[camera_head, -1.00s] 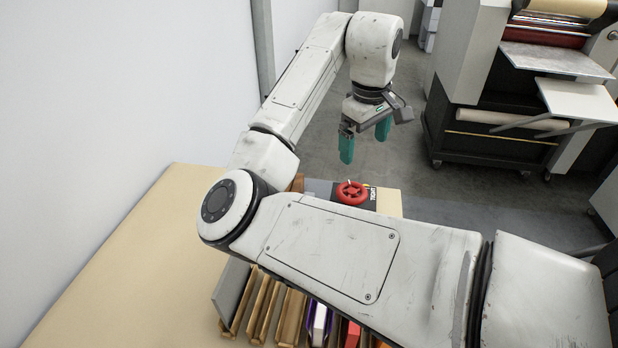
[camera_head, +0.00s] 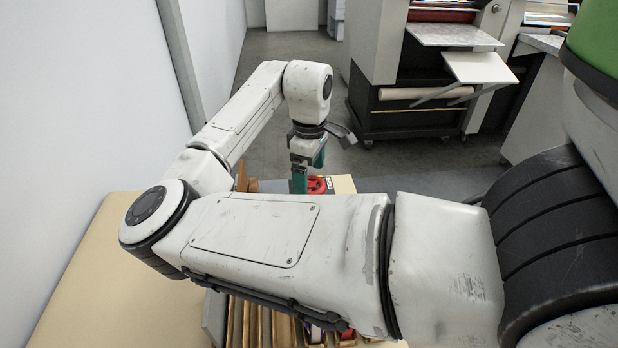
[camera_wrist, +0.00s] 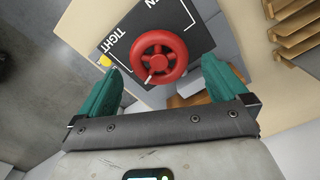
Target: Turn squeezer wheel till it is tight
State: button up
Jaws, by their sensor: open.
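The red squeezer wheel (camera_wrist: 160,57) shows in the wrist view on a black plate (camera_wrist: 118,55) marked "TIGHT", with part of another word at the top edge. A small white pointer at the wheel's lower left rim is visible. A yellow spot (camera_wrist: 105,61) lies by the "TIGHT" lettering. My gripper (camera_wrist: 165,72) is open, its two green fingers to the left and right of the wheel, with nothing between them touching it that I can see. In the head view my gripper (camera_head: 309,182) is beside the wheel (camera_head: 316,186), which is partly hidden behind my finger and arm.
A tan table (camera_head: 75,270) lies at the left, against a white wall. Wooden slots (camera_head: 240,322) stand in front, partly hidden by my arm; wooden racks (camera_wrist: 295,27) show at the wrist view's upper right. A grey machine (camera_head: 400,50) stands across the open floor.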

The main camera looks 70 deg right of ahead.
jog(key=shift+f, duration=1.1)
jog(key=shift+c, duration=0.5)
